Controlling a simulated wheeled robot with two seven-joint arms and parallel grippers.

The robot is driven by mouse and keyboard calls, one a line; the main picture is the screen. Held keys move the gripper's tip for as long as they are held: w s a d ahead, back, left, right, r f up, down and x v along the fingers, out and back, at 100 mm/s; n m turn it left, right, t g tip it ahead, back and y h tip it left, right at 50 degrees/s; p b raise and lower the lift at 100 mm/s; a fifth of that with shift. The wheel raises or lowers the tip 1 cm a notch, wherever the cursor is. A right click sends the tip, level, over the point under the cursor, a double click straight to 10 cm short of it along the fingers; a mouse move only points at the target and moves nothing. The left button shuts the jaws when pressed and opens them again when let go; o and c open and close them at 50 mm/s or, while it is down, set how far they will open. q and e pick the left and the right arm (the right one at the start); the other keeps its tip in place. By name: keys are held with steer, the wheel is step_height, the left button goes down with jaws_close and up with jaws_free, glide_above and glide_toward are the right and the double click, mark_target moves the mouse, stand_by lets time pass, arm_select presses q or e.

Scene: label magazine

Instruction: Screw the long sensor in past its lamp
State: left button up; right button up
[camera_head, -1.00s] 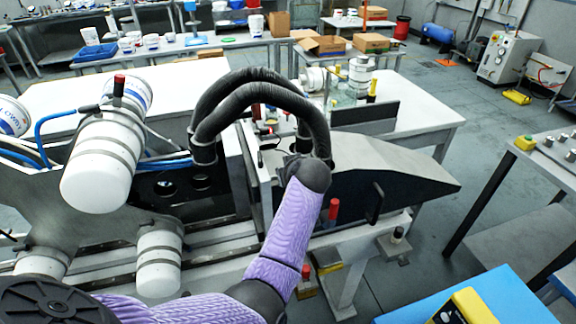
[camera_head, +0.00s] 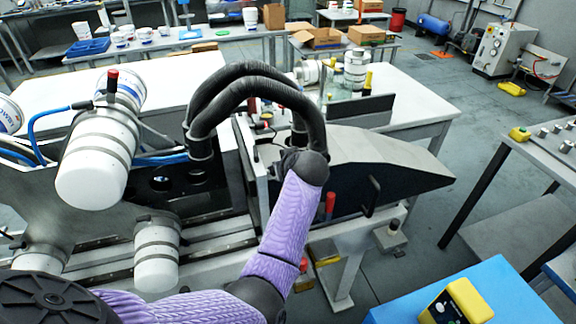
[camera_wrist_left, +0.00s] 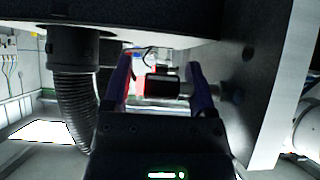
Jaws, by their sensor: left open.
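My left gripper (camera_wrist_left: 160,75) is open in the left wrist view, with one finger on each side of a short dark cylinder (camera_wrist_left: 163,87). The cylinder lies sideways and may be the long sensor; its length and threads cannot be made out. A silvery rod or fitting (camera_wrist_left: 202,88) shows beside it near the right finger. Red light (camera_wrist_left: 139,68) glows beside the left finger; I cannot tell whether it comes from the lamp. Contact between fingers and cylinder cannot be judged. In the head view my purple-sleeved left arm reaches the machine, and the gripper is hidden behind the wrist and hoses.
Black corrugated hoses (camera_head: 240,95) arch over the machine, and one hangs close left of the gripper in the wrist view (camera_wrist_left: 75,90). A dark plate (camera_wrist_left: 250,80) stands close on the right. A yellow box (camera_head: 458,303) sits on a blue tabletop (camera_head: 500,290).

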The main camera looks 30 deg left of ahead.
arm_select(q)
steer(key=p+v, duration=0.1)
steer(key=v, duration=0.8)
arm_select(e)
steer(key=shift+a+r, duration=0.45)
steer(key=shift+r, duration=0.15)
steer(key=shift+d, duration=0.15)
arm_select(q)
steer(key=shift+f, duration=0.1)
arm_select(e)
steer(key=shift+d, duration=0.1)
